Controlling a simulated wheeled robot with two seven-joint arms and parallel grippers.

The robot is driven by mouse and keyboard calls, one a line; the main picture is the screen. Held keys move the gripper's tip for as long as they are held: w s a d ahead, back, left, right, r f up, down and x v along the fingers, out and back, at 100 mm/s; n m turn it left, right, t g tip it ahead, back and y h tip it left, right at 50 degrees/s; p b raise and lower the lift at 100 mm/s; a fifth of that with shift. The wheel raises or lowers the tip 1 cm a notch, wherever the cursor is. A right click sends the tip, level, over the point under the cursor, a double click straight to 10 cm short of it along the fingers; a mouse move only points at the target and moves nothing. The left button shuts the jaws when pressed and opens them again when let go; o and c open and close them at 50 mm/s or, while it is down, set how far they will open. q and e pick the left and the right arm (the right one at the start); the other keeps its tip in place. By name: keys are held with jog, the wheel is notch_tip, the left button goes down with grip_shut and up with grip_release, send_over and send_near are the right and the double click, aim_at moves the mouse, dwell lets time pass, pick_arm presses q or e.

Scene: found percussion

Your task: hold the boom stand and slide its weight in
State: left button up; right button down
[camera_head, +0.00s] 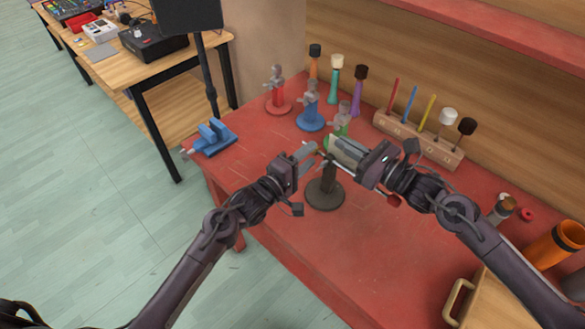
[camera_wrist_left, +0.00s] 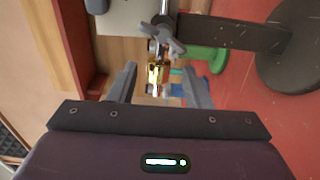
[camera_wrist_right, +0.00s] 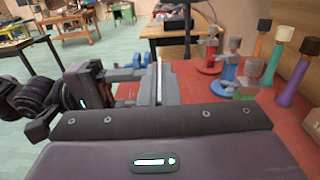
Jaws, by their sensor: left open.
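The boom stand has a dark round base (camera_head: 325,195) and a short dark post on the red table. In the left wrist view its base (camera_wrist_left: 290,45) and post (camera_wrist_left: 235,32) lie sideways, with a grey wing-knob clamp (camera_wrist_left: 165,38) at the post's top and a brass-coloured piece (camera_wrist_left: 155,72) below it. My left gripper (camera_head: 309,156) is open; in its wrist view the brass piece is between its fingers (camera_wrist_left: 160,86), contact unclear. My right gripper (camera_head: 344,148) is at the right of the post's top, by a pale block; its grip is hidden. I cannot tell which piece is the weight.
Red, blue and green clamp stands (camera_head: 311,112) are behind the boom stand, with maracas (camera_head: 359,90) further back. A wooden rack (camera_head: 418,138) of mallets is at the right. A blue vise (camera_head: 213,138) sits at the left table edge.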

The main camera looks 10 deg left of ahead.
pick_arm(q)
jog(key=v, duration=0.6)
jog(key=shift+s+a, duration=0.2)
jog(key=shift+s, duration=0.15)
pick_arm(e)
jog(key=c, duration=2.1)
grip_release()
jog(key=o, duration=0.5)
jog(key=shift+s+d, duration=0.1)
